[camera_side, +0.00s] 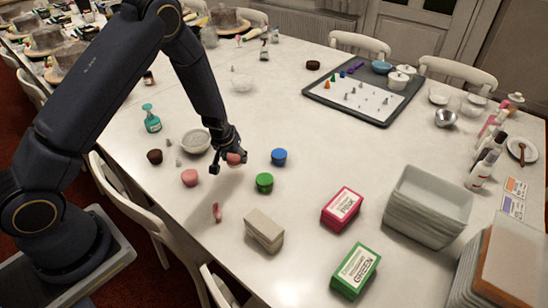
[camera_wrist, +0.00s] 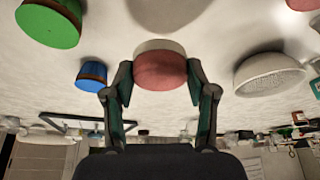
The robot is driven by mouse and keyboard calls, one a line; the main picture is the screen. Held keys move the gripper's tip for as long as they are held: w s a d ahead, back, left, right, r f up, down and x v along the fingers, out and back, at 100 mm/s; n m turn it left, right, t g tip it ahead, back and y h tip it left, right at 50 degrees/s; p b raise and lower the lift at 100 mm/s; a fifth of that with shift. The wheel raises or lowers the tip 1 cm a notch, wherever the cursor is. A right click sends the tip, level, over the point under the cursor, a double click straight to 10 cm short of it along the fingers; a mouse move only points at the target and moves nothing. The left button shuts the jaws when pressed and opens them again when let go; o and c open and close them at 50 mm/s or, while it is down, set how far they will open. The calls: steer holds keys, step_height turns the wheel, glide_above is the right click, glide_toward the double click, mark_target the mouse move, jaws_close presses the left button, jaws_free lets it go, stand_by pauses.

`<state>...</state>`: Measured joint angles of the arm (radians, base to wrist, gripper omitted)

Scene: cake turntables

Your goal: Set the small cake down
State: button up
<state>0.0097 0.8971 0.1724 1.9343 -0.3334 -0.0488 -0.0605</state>
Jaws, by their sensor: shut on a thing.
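My gripper (camera_side: 229,163) is shut on a small pink cake (camera_side: 234,158), a short round one. The wrist view shows the cake's pink part and pale band (camera_wrist: 160,68) between the two fingertips (camera_wrist: 160,88). In the side view the cake is partly hidden by the fingers. It appears held above the white table, with a shadow below it. Other small cakes stand around it: a blue one (camera_side: 279,157) and a green one (camera_side: 264,183) to the right, a pink one (camera_side: 190,177) and a dark brown one (camera_side: 155,156) to the left.
A pale bowl (camera_side: 195,141) stands close to the gripper, with small metal tips beside it. A beige block (camera_side: 264,230), a pink box (camera_side: 342,208) and a green box (camera_side: 355,271) stand nearer the front. The table (camera_side: 325,150) right of the blue cake is clear.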

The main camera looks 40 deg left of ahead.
mark_target(239, 172)
steer(key=shift+w+a+f, duration=0.1)
steer(key=shift+w+f, duration=0.5)
steer(key=shift+f, duration=0.15)
steer(key=shift+w+f, duration=0.15)
steer(key=shift+f, duration=0.8)
steer(key=shift+w+f, duration=0.1)
steer(key=shift+f, duration=0.8)
steer(key=shift+f, duration=0.1)
steer(key=o, duration=0.9)
steer(key=shift+c, duration=0.2)
